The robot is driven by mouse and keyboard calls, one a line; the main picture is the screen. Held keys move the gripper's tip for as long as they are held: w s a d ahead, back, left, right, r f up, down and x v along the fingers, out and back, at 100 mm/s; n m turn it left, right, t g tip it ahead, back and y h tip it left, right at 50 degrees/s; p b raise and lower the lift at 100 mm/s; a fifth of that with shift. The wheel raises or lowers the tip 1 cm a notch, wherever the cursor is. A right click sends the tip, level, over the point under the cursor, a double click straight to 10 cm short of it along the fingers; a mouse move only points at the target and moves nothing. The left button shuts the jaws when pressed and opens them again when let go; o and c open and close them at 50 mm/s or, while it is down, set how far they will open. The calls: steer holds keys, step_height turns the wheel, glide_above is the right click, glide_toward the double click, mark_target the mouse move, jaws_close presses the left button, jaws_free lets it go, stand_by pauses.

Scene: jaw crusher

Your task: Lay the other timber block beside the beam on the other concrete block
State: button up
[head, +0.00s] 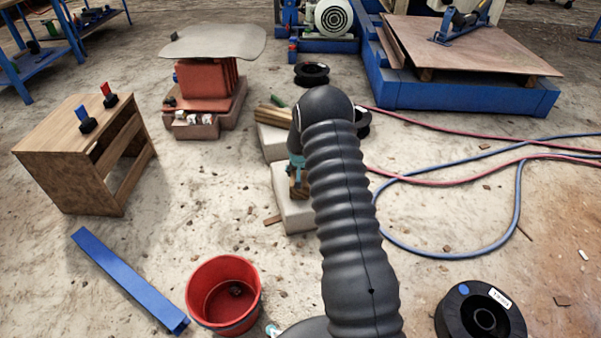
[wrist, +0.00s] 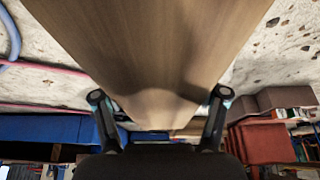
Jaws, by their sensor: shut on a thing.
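Two pale concrete blocks lie on the floor in the head view, a nearer one (head: 286,212) and a farther one (head: 271,143). A wooden piece (head: 272,116) lies on the farther block; my arm hides its right side. My gripper (head: 297,172) is over the nearer block, mostly hidden behind my arm. It is shut on a brown timber block (head: 299,189), which shows small below it. In the wrist view the timber block (wrist: 155,60) fills the middle between the two fingers (wrist: 160,100). I cannot tell whether it touches the concrete.
A red bucket (head: 223,290) and a blue beam (head: 128,280) lie front left. A wooden stand (head: 70,160) is left; a red machine part (head: 205,78) on a low base stands behind. Black spools (head: 482,315) and hoses (head: 440,255) lie right.

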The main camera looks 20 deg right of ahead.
steer(key=shift+f, duration=0.4)
stand_by(0.3)
steer(key=o, duration=1.7)
steer(key=shift+o, duration=0.5)
steer(key=shift+f, duration=0.1)
